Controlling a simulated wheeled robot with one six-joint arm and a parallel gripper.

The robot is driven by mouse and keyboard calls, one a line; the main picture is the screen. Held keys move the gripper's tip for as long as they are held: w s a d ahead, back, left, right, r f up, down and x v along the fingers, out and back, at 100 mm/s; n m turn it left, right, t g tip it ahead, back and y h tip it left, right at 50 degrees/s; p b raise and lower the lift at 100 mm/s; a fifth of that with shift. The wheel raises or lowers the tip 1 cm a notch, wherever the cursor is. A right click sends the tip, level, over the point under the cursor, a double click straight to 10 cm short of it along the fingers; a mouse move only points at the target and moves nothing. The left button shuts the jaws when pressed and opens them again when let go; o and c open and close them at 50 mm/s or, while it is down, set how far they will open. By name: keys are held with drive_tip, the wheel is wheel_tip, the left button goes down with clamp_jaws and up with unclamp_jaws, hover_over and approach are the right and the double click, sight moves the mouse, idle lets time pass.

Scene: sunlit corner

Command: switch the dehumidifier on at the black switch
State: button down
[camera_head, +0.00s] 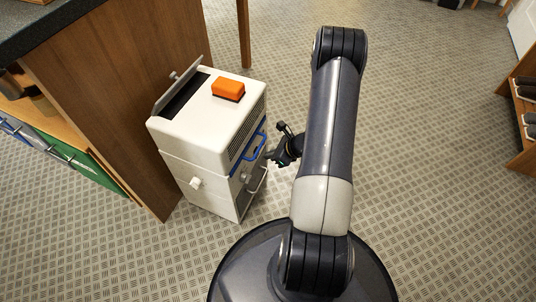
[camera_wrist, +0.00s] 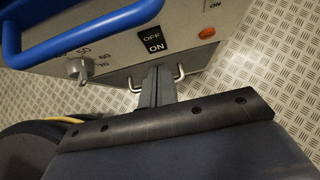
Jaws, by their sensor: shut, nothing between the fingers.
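The dehumidifier (camera_head: 185,135) is a white box standing on the floor beside a wooden cabinet. Its black switch (camera_wrist: 154,40), lettered OFF and ON, is on the panel at the top centre of the wrist view; I cannot tell which half is pressed in. In the head view I cannot make out the switch. My gripper (camera_wrist: 158,72) is shut and empty, its fingertips just below the ON half in the picture. I cannot tell whether they touch the panel. In the head view my gripper (camera_head: 272,156) is at the machine's right side.
A blue handle (camera_wrist: 84,36), a dial (camera_wrist: 80,69) with numbers and an orange round part (camera_wrist: 207,33) flank the switch. A metal wire handle (camera_wrist: 181,73) is close to my fingers. An orange block (camera_head: 228,89) sits on top near a raised flap (camera_head: 178,86). Open floor lies right.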

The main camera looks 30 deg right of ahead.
drive_tip(key=p+v, duration=0.3)
drive_tip(key=v, duration=0.8)
drive_tip(key=shift+s+d+f+p, duration=0.25)
drive_tip(key=shift+f+p, duration=0.05)
